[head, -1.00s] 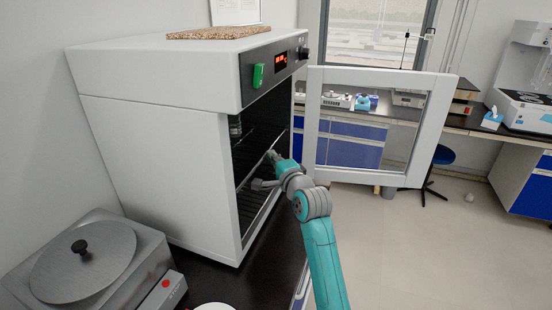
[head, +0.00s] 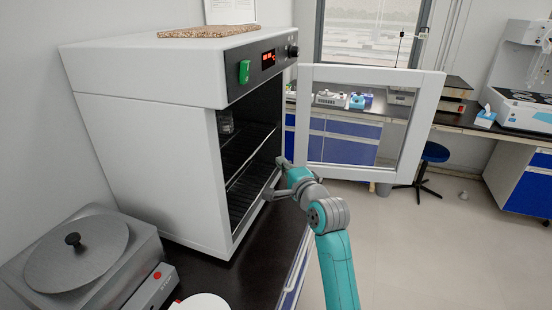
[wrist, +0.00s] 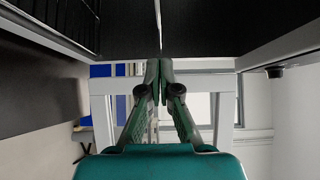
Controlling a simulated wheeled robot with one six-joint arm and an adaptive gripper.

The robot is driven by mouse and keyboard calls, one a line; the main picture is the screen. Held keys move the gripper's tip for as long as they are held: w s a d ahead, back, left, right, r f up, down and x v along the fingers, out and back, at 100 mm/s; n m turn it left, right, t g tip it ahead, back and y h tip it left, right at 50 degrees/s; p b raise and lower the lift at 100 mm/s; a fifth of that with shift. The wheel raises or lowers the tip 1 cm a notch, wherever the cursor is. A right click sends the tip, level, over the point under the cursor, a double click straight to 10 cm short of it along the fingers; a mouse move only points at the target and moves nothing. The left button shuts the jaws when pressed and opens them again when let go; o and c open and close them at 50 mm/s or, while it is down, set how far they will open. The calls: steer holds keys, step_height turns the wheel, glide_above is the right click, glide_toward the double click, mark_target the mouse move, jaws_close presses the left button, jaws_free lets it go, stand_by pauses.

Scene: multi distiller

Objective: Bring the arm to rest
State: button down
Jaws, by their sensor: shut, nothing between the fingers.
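My gripper (head: 274,180) is just outside the open front of the white oven (head: 150,160), at the height of its lower shelf. In the wrist view my gripper's fingers (wrist: 158,75) meet at the tips with nothing between them. My teal and grey arm reaches up from the bottom of the head view. The oven door (head: 418,130) stands wide open to the right, behind my gripper.
A grey hotplate-like device with a round lid (head: 76,255) sits at the lower left on the dark bench (head: 225,280). Open floor (head: 440,250) lies to the right.

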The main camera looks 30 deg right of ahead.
steer(key=s+a+f+n+g, duration=0.1)
steer(key=s+a+f+n, duration=0.4)
steer(key=s+f, duration=0.7)
steer(key=s+a+f+n+g, duration=0.1)
steer(key=s+a+f+n, duration=0.2)
steer(key=s+a+f, duration=0.9)
steer(key=s+a+r+n+g+y, duration=0.1)
steer(key=s+n, duration=1)
steer(key=s, duration=1.9)
steer(key=shift+a+r+y, duration=0.45)
steer(key=shift+r+y, duration=0.15)
steer(key=shift+r, duration=0.3)
